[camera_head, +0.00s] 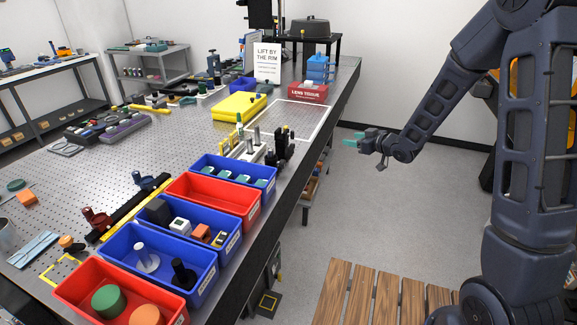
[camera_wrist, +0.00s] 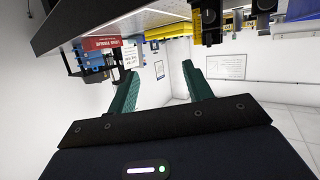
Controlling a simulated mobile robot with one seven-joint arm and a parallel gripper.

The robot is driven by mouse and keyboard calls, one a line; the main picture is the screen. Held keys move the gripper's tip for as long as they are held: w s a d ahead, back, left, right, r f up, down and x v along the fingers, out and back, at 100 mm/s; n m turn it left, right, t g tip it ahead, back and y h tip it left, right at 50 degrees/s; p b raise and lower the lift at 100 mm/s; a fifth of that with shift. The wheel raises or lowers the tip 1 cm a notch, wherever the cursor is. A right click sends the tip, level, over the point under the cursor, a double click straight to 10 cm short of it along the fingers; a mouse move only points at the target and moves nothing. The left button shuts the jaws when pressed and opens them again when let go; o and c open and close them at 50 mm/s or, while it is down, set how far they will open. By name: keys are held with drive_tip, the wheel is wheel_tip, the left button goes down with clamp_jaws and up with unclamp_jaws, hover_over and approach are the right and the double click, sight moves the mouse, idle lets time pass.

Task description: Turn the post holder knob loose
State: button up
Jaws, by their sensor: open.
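My gripper (camera_head: 357,139) is open and empty in the head view, in free air to the right of the optical table's (camera_head: 335,95) edge. Its two green fingers stand apart in the wrist view (camera_wrist: 160,72). A group of black post holders (camera_head: 279,150) stands near the table's right edge, left of my gripper and apart from it. Dark shapes that may be these holders (camera_wrist: 210,22) hang from the top of the wrist view, which looks upside down. The knob is too small to make out in either view.
Blue and red bins line the table's near right edge, including an empty-looking red bin (camera_head: 213,198). A yellow case (camera_head: 239,105), a red lens tissue box (camera_head: 308,92) and a sign (camera_head: 267,62) stand farther back. A slatted wooden platform (camera_head: 375,295) lies below.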

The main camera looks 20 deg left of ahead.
drive_tip(key=s+a+f+n+g+y, duration=0.2)
drive_tip(key=s+a+f+g+y, duration=0.1)
drive_tip(key=s+a+f, duration=0.3)
drive_tip(key=n+g+y, duration=0.1)
drive_tip(key=g+y, duration=0.2)
drive_tip(key=g, duration=0.1)
approach(281, 163)
drive_tip(key=a, duration=0.2)
drive_tip(key=w+a, duration=0.1)
drive_tip(key=a, duration=0.4)
drive_tip(key=shift+w+a+f, duration=0.25)
drive_tip(key=shift+w, duration=0.05)
drive_tip(key=c, duration=1)
